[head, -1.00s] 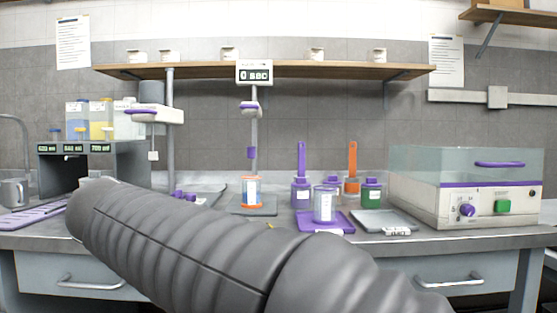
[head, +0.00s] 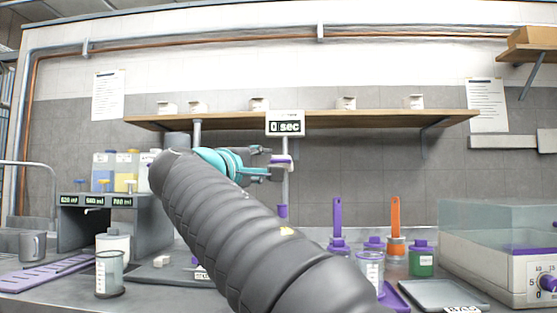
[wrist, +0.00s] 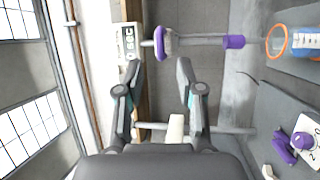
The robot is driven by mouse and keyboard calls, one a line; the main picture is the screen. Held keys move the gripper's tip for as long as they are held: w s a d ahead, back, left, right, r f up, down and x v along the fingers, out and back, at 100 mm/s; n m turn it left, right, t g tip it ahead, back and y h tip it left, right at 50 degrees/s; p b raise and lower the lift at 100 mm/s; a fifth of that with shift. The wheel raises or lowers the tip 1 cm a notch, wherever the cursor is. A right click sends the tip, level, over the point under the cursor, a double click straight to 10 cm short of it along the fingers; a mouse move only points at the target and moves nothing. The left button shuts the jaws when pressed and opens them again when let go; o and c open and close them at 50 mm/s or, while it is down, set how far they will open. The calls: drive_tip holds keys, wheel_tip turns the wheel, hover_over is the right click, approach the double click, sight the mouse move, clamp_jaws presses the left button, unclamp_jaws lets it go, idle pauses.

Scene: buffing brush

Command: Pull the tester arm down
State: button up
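The tester is a pole with a display (head: 285,123) reading 0 sec at its top. Its tester arm (head: 281,161), white with purple trim, is high on the pole below the display. A purple probe (head: 282,211) hangs lower. My gripper (head: 266,163) is at the arm's height, just left of it. In the wrist view my gripper (wrist: 158,64) is open and empty. The tester arm (wrist: 163,42) lies just beyond the gap between the fingertips; contact cannot be told. An orange-rimmed cup (wrist: 278,42) stands under the probe; my arm hides it in the head view.
A wooden shelf (head: 380,117) with small jars runs behind the tester. A second pole stands left, partly hidden by my arm. Purple and orange brushes (head: 395,213), a green jar (head: 421,260) and a glass-topped machine (head: 497,266) stand right. A beaker (head: 109,274) is front left.

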sight(280, 161)
drive_tip(key=p+x, duration=0.1)
drive_tip(key=x, duration=0.7)
drive_tip(key=shift+p, duration=0.3)
clamp_jaws()
